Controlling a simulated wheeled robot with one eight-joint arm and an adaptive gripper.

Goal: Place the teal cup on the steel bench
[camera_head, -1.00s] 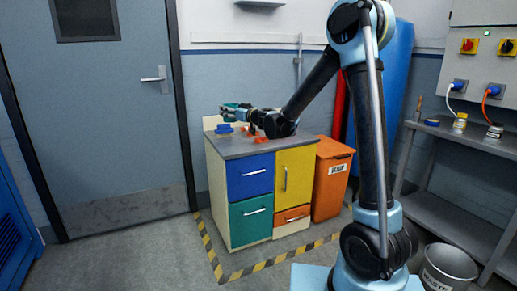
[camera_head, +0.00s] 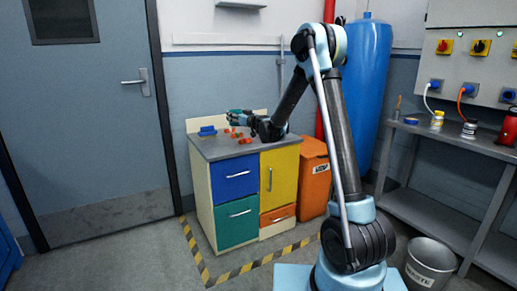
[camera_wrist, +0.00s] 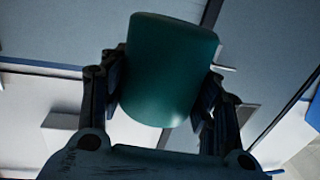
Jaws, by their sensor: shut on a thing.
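The teal cup (camera_wrist: 170,68) fills the middle of the wrist view, held between the two fingers of my gripper (camera_wrist: 165,90). My gripper (camera_head: 236,118) is shut on it. In the head view the cup is a small teal shape over the grey top of the colored cabinet. The steel bench (camera_head: 455,138) stands along the wall at the right of the head view, well apart from my gripper and the cup.
The cabinet (camera_head: 236,177) has a blue object (camera_head: 207,131) and several small orange pieces on top. An orange bin (camera_head: 313,180) stands beside it. A waste bucket (camera_head: 428,265) is by the bench. Cans (camera_head: 437,121) stand on the bench's back part; its front left looks clearer.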

